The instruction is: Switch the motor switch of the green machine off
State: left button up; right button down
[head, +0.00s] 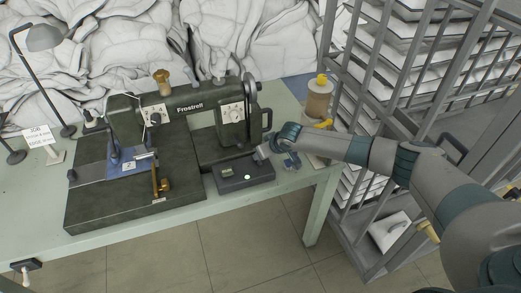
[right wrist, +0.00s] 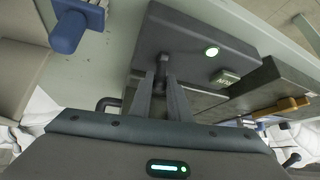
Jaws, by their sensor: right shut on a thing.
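The green machine (head: 188,112), a dark green sewing machine marked Frostroll, stands on a pale green table. My right gripper (head: 264,153) is at the box's right rear end. In the wrist view its narrow fingers (right wrist: 165,75) are shut on the small dark switch lever (right wrist: 163,58), which they mostly hide. My left gripper is not in view.
A thread cone (head: 318,98) stands at the table's right end. A grey rack (head: 350,160) with white folded bedding is close beside my right arm. White duvet heaps (head: 130,35) fill the back. A lamp (head: 43,38) and a job card (head: 39,138) stand at left.

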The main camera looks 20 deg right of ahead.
jog(key=shift+s+f+t, duration=0.2)
jog(key=shift+s+t, duration=0.3)
jog(key=shift+t, duration=0.1)
jog(key=shift+s+f+t+b, duration=0.35)
jog(key=shift+t+b, duration=0.15)
jog(key=shift+t, duration=0.2)
jog(key=t+b, duration=0.1)
jog(key=b, duration=0.2)
jog(key=s+t+b, duration=0.1)
jog(key=t+b, duration=0.1)
jog(key=b, duration=0.1)
jog(key=shift+s+f+n+t+y, duration=0.25)
jog(key=shift+f+n+t+y, duration=0.05)
jog(key=shift+f, duration=0.1)
jog(key=shift+s+d+r+t+b, duration=0.1)
jog(key=shift+s+r+t+b, duration=0.1)
jog(key=shift+t+b, duration=0.5)
jog(key=c, duration=1.7)
grip_release()
jog(key=shift+o, duration=0.2)
jog(key=shift+s, duration=0.1)
